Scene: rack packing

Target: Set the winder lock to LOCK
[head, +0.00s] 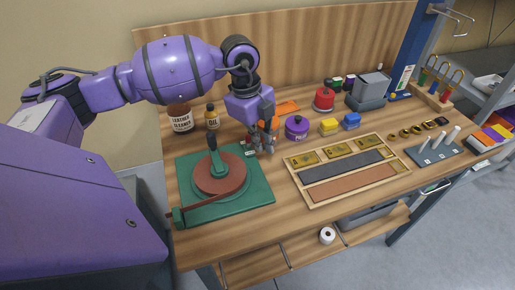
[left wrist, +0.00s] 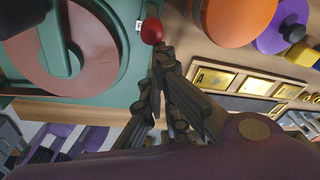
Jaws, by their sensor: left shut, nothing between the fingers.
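In the left wrist view, a small red knob (left wrist: 152,31) sits at the edge of the green base (left wrist: 110,84), beside a small white label (left wrist: 138,27). Its lettering is too small to read. My left gripper (head: 264,149) is low at the base's back right corner, shut and empty. Its fingertips (left wrist: 165,58) appear close to the red knob; whether they touch I cannot tell. My right gripper is out of view.
Leather cleaner (head: 181,119) and oil (head: 212,117) bottles stand behind the winder. A wooden tray (head: 402,171) with coloured strips lies to the right.

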